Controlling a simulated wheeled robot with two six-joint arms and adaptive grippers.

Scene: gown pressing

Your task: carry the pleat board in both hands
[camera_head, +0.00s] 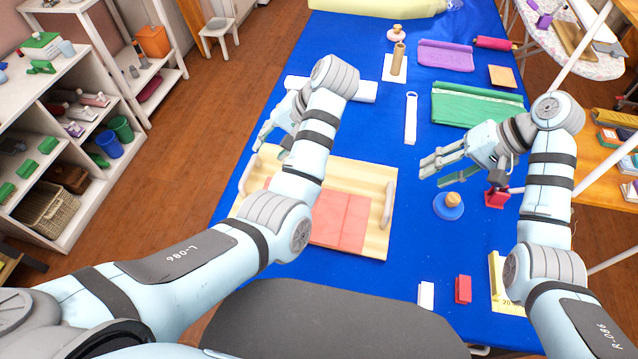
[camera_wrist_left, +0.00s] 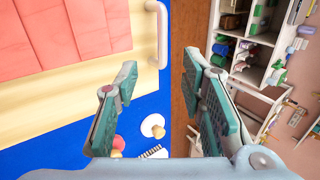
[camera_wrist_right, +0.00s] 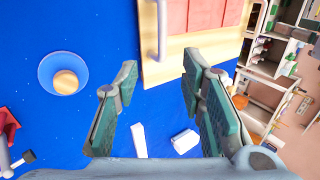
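The pleat board (camera_head: 374,178) is a pale wooden board lying on the blue table, with a pink pleated cloth (camera_head: 340,222) on it. It has a light bar handle at each end: the left one (camera_head: 249,174) and the right one (camera_head: 388,205). My left gripper (camera_head: 264,143) is open and empty near the left handle, which shows beyond its fingertips in the left wrist view (camera_wrist_left: 157,35). My right gripper (camera_head: 432,172) is open and empty, right of the board and apart from it. The right handle shows beyond its fingers in the right wrist view (camera_wrist_right: 162,32). My left arm hides part of the board.
A blue round item with a wooden knob (camera_head: 448,206) and a red block (camera_head: 496,198) stand right of the board. A green cloth (camera_head: 475,107) and a white strap-like tool (camera_head: 411,118) lie behind. Shelves (camera_head: 75,180) stand on the left across the floor.

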